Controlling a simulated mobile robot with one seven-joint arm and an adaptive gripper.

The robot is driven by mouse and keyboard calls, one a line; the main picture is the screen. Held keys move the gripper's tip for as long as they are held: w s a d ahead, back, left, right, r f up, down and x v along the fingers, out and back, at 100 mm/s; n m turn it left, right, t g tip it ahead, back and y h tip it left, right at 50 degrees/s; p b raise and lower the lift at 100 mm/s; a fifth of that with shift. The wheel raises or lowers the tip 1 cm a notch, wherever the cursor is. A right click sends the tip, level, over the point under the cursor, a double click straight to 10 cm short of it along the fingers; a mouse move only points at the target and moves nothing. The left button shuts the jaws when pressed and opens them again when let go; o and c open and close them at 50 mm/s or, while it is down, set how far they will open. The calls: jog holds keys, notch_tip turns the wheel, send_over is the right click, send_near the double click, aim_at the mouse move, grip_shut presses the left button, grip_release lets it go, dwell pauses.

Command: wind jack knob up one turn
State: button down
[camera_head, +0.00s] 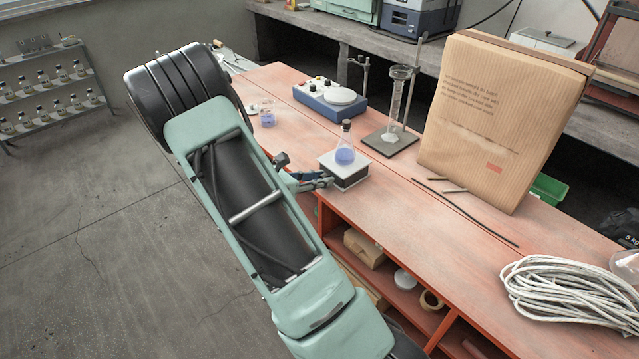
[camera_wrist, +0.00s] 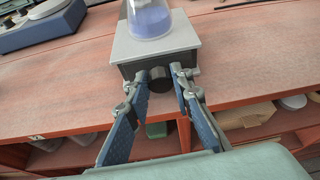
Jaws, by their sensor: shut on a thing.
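The lab jack (camera_head: 352,178) stands at the front edge of the red bench, with a pale square top plate and dark sides. A flask (camera_head: 345,150) of blue-violet liquid stands upright on its plate. In the wrist view the jack (camera_wrist: 185,48) is straight ahead, with the flask's base (camera_wrist: 150,20) on top. The dark round jack knob (camera_wrist: 160,86) is on its near face. My gripper (camera_wrist: 160,76) is shut on the knob, one finger on each side. In the head view my gripper (camera_head: 328,182) reaches the jack's near left side, and the knob cannot be made out.
A blue stirrer (camera_head: 330,98), a small beaker (camera_head: 267,116) and a stand with a glass cylinder (camera_head: 394,105) are farther back. Open shelves (camera_head: 400,292) are below the bench edge.

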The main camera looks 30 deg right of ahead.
jog(key=b, duration=0.1)
jog(key=m+t+b, duration=0.1)
jog(key=b, duration=0.1)
jog(key=shift+f+m, duration=0.2)
jog(key=shift+m, duration=0.1)
jog(key=shift+s+r+t+b, duration=0.1)
jog(key=shift+r+t+b, duration=0.1)
jog(key=shift+t+b, duration=0.15)
jog(key=shift+m, duration=0.3)
jog(key=c, duration=1.7)
grip_release()
jog(key=v, duration=1.2)
jog(key=shift+r, duration=0.2)
